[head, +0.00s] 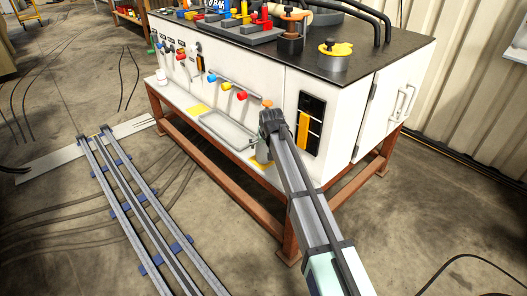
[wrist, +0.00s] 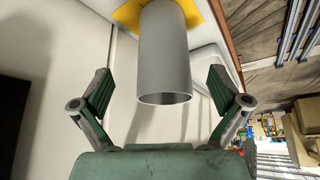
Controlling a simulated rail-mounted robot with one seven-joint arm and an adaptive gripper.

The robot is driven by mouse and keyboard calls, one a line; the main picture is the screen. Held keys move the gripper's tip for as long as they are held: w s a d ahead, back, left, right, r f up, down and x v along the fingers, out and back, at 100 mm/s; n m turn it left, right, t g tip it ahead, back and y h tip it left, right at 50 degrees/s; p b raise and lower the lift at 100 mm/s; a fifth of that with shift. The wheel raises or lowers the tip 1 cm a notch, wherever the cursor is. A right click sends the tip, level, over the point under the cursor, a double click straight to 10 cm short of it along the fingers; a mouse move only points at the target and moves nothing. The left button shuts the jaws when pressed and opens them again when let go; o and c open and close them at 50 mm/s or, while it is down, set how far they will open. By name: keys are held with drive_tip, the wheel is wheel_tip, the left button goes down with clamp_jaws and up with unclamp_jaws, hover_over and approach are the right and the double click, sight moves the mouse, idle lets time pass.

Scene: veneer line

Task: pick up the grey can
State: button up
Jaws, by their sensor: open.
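The grey can (wrist: 165,55) is a plain cylinder standing on a yellow patch (wrist: 128,15) on the white ledge. In the wrist view its open rim faces my gripper. In the head view the can (head: 262,153) is partly hidden by my arm, at the front of the cabinet near its right corner. My gripper (wrist: 160,90) is open, with one finger on each side of the can in the picture. Gaps show between both fingers and the can, and nothing is held. In the head view the fingers are hard to make out.
The white cabinet (head: 270,80) rises right behind the ledge, with coloured knobs and a black panel (head: 310,124). A shallow grey tray (head: 228,130) lies on the ledge left of the can. Rails (head: 137,215) run along the floor at left.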

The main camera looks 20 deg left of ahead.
sight(264, 149)
drive_tip(key=shift+a+b+x, duration=0.2)
drive_tip(key=shift+b+x, duration=0.6)
drive_tip(key=shift+x, duration=2.4)
drive_tip(key=shift+s, duration=0.1)
drive_tip(key=c, duration=1.7)
drive_tip(key=shift+o, duration=0.2)
drive_tip(key=shift+s+r, duration=0.1)
